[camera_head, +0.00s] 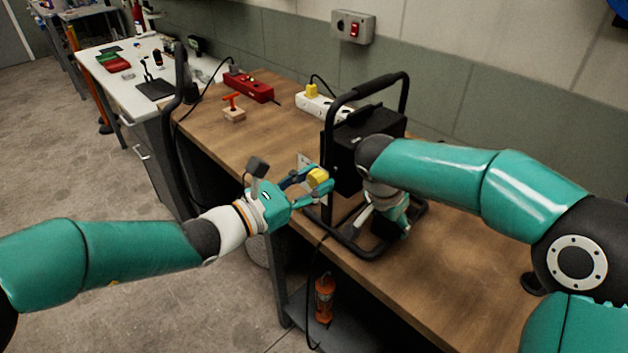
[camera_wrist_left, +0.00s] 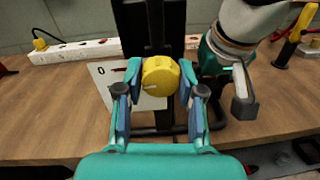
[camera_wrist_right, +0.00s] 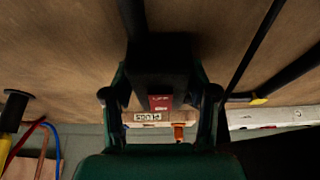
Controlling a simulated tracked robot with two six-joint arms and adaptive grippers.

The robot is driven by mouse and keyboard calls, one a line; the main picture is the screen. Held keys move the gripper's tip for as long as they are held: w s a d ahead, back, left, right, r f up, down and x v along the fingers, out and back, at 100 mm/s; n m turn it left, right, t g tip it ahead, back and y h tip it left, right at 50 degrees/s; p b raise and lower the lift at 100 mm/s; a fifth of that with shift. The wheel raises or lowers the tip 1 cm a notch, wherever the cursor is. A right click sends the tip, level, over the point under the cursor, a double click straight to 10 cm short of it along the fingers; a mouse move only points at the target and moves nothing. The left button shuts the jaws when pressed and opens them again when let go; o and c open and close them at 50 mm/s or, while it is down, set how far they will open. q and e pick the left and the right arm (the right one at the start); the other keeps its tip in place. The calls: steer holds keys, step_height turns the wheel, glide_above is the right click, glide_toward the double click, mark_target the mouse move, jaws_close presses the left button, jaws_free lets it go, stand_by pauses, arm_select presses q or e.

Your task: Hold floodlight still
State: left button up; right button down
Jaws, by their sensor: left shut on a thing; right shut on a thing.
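The floodlight (camera_head: 345,165) is a black box in a black tubular frame, standing upright on the wooden bench. A yellow knob (camera_wrist_left: 160,77) sits in front of a white plate (camera_wrist_left: 103,72) marked 0, on the floodlight's near side. My left gripper (camera_head: 312,180) is shut on the yellow knob; its fingers (camera_wrist_left: 159,100) lie on both sides of it. My right gripper (camera_head: 388,222) is low at the floodlight's right side. In the right wrist view its fingers (camera_wrist_right: 160,105) are shut on a black block (camera_wrist_right: 155,75) with a red label. My right arm hides part of the floodlight.
A white power strip (camera_head: 318,104) with a yellow plug lies behind the floodlight. A red box (camera_head: 248,86) and a wooden block with a red handle (camera_head: 233,110) lie further left. An orange object (camera_head: 325,298) is below the bench. The bench's front right is mostly clear.

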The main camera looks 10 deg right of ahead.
arm_select(q)
steer(key=shift+m, duration=0.5)
steer(key=o, duration=1.2)
steer(key=shift+c, duration=0.2)
steer(key=v, duration=1.2)
steer(key=shift+w, duration=0.1)
arm_select(e)
steer(key=shift+c, duration=1.2)
jaws_free()
